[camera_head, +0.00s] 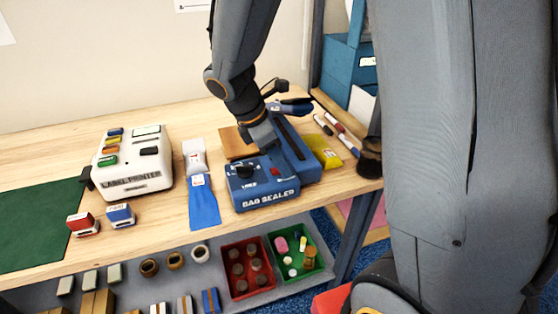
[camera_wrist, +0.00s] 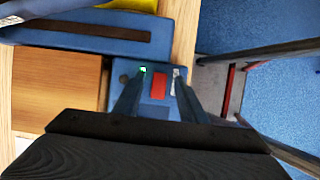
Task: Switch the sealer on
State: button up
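The blue bag sealer (camera_head: 265,196) stands near the right end of the wooden table, with a black knob (camera_head: 244,171) and a small red switch (camera_head: 275,171) on its front top. In the wrist view the red switch (camera_wrist: 158,86) shows between the two fingers of my gripper (camera_wrist: 160,74). The fingers are apart with nothing held. A small green spot (camera_wrist: 143,69) shows by the left fingertip; I cannot tell if it is a lamp. In the head view my gripper (camera_head: 263,146) is over the sealer's body, its fingertips hard to make out. Contact with the switch cannot be told.
The sealer's long arm (camera_head: 296,138) lies behind my gripper. A brown block (camera_head: 234,146) is left of it, a yellow packet (camera_head: 325,152) and pens (camera_head: 334,123) right. A label printer (camera_head: 133,162) and blue bag (camera_head: 203,207) are left. The table edge is close in front.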

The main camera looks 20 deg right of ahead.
grip_shut()
jog(key=shift+s+d+r+p, duration=0.1)
jog(key=shift+r+p, duration=0.05)
jog(key=shift+p, duration=0.75)
jog(key=shift+d+y+p, duration=0.1)
jog(key=shift+y+p, duration=0.3)
jog(key=shift+p, duration=0.05)
jog(key=shift+y+p, duration=0.3)
jog(key=shift+p, duration=0.45)
jog(key=shift+f, duration=0.2)
